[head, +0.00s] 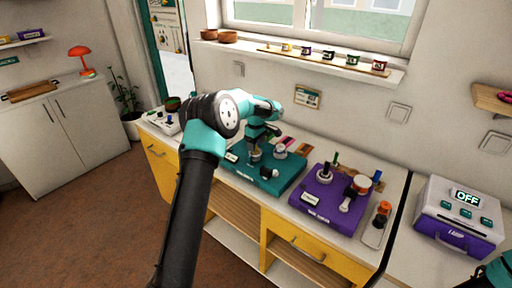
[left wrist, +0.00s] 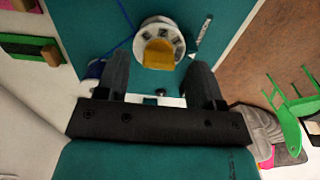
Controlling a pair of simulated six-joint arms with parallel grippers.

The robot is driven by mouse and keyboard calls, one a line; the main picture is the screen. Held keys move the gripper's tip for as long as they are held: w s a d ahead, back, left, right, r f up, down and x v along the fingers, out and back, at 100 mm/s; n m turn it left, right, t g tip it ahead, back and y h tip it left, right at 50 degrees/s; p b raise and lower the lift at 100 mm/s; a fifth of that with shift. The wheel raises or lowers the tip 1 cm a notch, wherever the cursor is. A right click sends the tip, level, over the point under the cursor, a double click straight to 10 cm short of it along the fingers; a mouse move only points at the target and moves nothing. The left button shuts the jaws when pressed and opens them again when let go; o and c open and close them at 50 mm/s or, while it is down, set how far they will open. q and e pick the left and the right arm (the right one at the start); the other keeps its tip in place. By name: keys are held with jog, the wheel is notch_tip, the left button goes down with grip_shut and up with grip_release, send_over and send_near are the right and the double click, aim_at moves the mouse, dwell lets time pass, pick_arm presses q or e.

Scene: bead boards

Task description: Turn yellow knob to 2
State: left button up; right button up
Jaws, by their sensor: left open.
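The yellow knob (left wrist: 158,54) sits on a round white dial (left wrist: 146,27) with dark marks, on the teal board (left wrist: 215,20). The marks are too small to read, so I cannot tell the setting. In the head view the knob (head: 254,154) shows small below my left gripper (head: 256,143), which partly covers it. My left gripper also shows in the left wrist view (left wrist: 158,72); its fingers are open, one on each side of the knob, with a visible gap on both sides. I cannot tell how far above the board the fingertips are.
On the teal board (head: 268,190) a white-and-grey dial (head: 280,150) and a dark knob (head: 268,173) stand near my gripper. To the right are a purple board (head: 318,208) with upright pegs and a purple lamp box (head: 460,218) whose display reads OFF.

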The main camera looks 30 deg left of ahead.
pick_arm(q)
jog(key=shift+f, duration=0.75)
jog(key=shift+c, duration=0.3)
jog(key=c, duration=0.9)
